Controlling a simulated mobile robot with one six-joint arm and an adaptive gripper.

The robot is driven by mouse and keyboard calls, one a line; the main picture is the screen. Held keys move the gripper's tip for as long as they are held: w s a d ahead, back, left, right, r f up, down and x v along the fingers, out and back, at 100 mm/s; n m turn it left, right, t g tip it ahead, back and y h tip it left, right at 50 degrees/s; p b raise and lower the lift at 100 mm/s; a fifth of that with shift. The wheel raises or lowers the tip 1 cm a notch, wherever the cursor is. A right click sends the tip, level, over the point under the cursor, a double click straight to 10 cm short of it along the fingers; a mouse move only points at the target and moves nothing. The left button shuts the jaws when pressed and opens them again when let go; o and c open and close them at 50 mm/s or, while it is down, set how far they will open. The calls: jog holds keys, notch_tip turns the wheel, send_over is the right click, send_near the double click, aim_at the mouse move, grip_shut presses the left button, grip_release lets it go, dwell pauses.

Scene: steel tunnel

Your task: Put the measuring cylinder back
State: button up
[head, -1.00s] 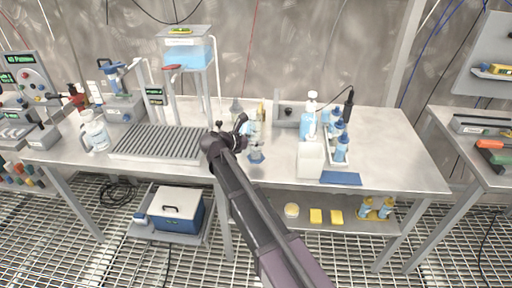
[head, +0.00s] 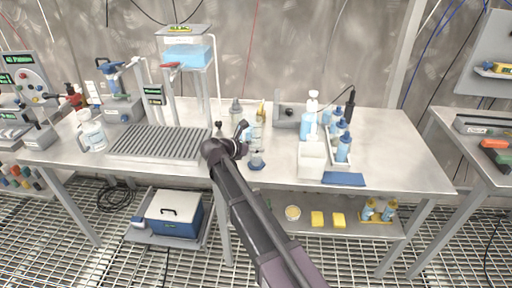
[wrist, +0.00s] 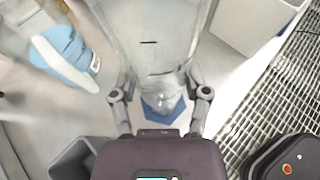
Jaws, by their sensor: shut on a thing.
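The measuring cylinder (head: 256,158) is clear, with a blue foot, and is upright over the middle of the bench. In the wrist view the clear cylinder (wrist: 155,45) runs between the two fingers, with its blue foot beyond them. My gripper (head: 245,140) is shut on the cylinder; its fingers also show in the wrist view (wrist: 160,95). I cannot tell whether the foot touches the bench top. The arm hides part of the bench's front edge.
The steel bench (head: 400,172) carries a ribbed drain rack (head: 160,143) to the left. A white box (head: 312,160), blue-capped bottles (head: 343,148) and a blue mat (head: 343,179) stand to the right. A clear tank (head: 188,52) rises behind. The bench's right end is clear.

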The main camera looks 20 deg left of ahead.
jog(key=o, duration=1.2)
jog(key=shift+f, duration=0.1)
jog(key=shift+r, duration=0.2)
jog(key=shift+s+a+r+p, duration=0.25)
jog(key=shift+s+p, duration=0.2)
jog(key=shift+p+v, duration=2)
jog(key=shift+v, duration=3.45)
